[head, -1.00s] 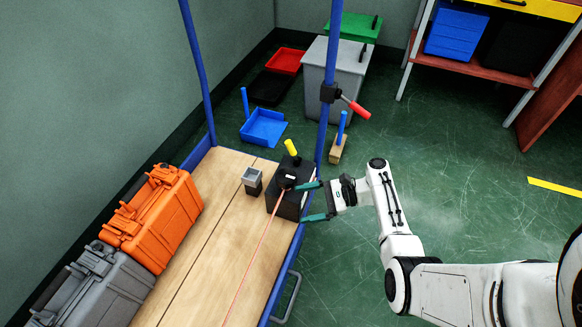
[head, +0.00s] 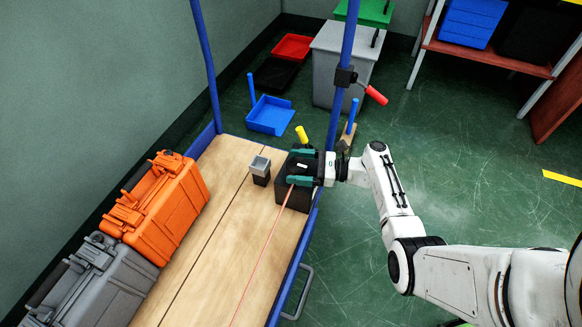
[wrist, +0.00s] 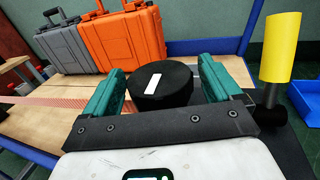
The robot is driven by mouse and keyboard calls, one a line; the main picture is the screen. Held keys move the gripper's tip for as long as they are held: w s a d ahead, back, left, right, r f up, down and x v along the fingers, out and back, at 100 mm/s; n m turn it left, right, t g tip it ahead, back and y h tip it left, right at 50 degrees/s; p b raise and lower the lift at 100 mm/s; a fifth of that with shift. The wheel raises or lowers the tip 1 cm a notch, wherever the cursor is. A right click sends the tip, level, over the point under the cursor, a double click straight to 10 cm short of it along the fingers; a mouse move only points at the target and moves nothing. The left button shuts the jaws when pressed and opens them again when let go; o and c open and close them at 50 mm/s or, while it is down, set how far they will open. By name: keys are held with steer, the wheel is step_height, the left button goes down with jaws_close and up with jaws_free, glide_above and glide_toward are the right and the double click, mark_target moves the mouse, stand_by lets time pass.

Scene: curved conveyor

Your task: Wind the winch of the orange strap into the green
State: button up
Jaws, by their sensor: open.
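The winch (head: 293,196) is a black block at the right edge of the wooden cart deck, with a yellow crank handle (head: 301,134) standing up behind it. The yellow handle also shows at right in the wrist view (wrist: 281,47). A round black drum (wrist: 162,85) with a white mark tops the winch. The orange strap (head: 265,248) runs thin and straight from the winch towards the front of the deck. My gripper (head: 301,167) is open over the winch, with one green finger on each side of the drum; contact cannot be told. No green tension mark can be made out.
A small grey-topped black box (head: 260,168) stands left of the winch. Orange (head: 160,213) and grey (head: 85,285) cases lie along the deck's left side. A blue post (head: 342,93) with a red-handled lever (head: 375,95) rises behind my gripper. The floor at right is clear.

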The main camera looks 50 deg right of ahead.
steer(key=shift+x, duration=1.05)
steer(key=c, duration=1)
steer(key=shift+o, duration=0.2)
steer(key=shift+a+r+h+p, duration=0.1)
steer(key=shift+r+h+p, duration=0.2)
steer(key=shift+p, duration=0.15)
steer(key=shift+r+m+t+h+p, duration=0.1)
steer(key=shift+m+t+h+p, duration=0.6)
steer(key=shift+p, duration=0.45)
steer(key=m+h+p, duration=0.1)
steer(key=h, duration=0.1)
steer(key=shift+w+m+t+h+p, duration=0.15)
steer(key=shift+m+t+h+p, duration=0.15)
steer(key=shift+m+t+p, duration=0.1)
steer(key=shift+d+f+m+h, duration=0.3)
steer(key=shift+d+m+h, duration=0.1)
steer(key=shift+h, duration=0.2)
